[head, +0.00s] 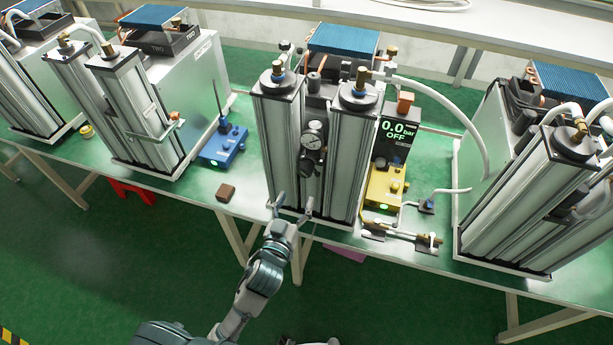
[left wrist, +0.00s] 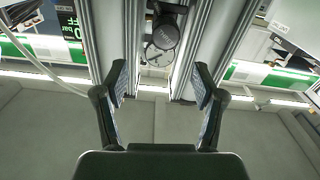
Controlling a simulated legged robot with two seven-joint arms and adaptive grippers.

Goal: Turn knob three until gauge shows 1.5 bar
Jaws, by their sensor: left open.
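The middle column unit has two silver columns with a round dial gauge (head: 313,136) between them. A black knob (head: 306,165) sits just below the gauge. No number three is readable on it. The display (head: 396,134) beside this unit reads 0.0 bar OFF. My left gripper (head: 291,205) is open and empty, in front of and below the knob, apart from it. In the left wrist view the open fingers (left wrist: 160,82) frame the space before the gauge (left wrist: 157,55) and the dark knob (left wrist: 166,31). The gauge's needle is too small to read. My right gripper does not show.
Similar column units stand left (head: 125,110) and right (head: 530,195) on the green-topped table. White hoses loop at the right.

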